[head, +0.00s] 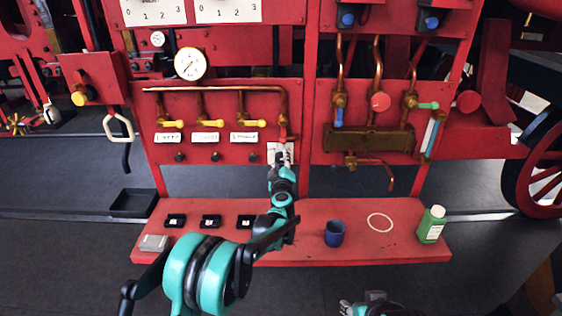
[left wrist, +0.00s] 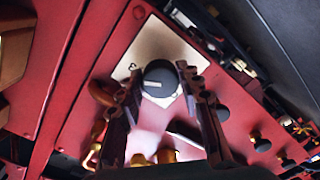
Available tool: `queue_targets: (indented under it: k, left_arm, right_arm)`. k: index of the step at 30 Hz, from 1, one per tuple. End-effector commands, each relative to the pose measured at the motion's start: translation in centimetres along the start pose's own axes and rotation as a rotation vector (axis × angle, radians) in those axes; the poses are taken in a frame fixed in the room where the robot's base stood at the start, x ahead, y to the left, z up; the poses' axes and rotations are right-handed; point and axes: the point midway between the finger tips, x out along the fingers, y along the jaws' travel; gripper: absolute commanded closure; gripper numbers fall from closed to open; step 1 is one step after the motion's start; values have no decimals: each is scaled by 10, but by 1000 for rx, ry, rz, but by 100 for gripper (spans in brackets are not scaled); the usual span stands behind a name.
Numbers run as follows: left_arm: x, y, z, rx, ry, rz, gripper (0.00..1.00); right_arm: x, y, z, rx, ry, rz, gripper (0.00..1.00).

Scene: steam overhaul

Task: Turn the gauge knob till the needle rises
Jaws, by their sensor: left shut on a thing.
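A round white gauge (head: 190,63) with a brass rim sits at the upper left of the red panel; its thin needle is too small to read surely. My left gripper (head: 281,159) reaches up to a pale plate (head: 287,147) on the panel, right of the yellow-handled valves. In the left wrist view a round dark knob (left wrist: 160,78) with a small light mark stands before that plate, and the two fingers are shut on its sides. In the head view the gripper hides the knob. Part of my right arm's end (head: 370,305) shows at the bottom edge; its fingers cannot be made out.
A red bench (head: 300,211) below the panel holds several small black blocks, a blue cup (head: 334,233), a pale ring (head: 380,222) and a green bottle (head: 432,224). Copper pipes and valves (head: 204,122) project from the panel. A black tray (head: 133,203) lies on the floor, left.

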Motion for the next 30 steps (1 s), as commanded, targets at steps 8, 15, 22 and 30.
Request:
queue_targets:
  k: [8,15,22,30]
  left_arm:
    - [0,0,0,0,0,0,44]
    - [-5,0,0,-1,0,0,44]
    - [-45,0,1,-1,-1,1,44]
    - [-100,0,0,-1,-1,0,44]
  right_arm:
    - [0,0,0,0,0,0,60]
    - [0,0,0,0,0,0,60]
    - [0,0,0,0,0,0,60]
    - [0,0,0,0,0,0,60]
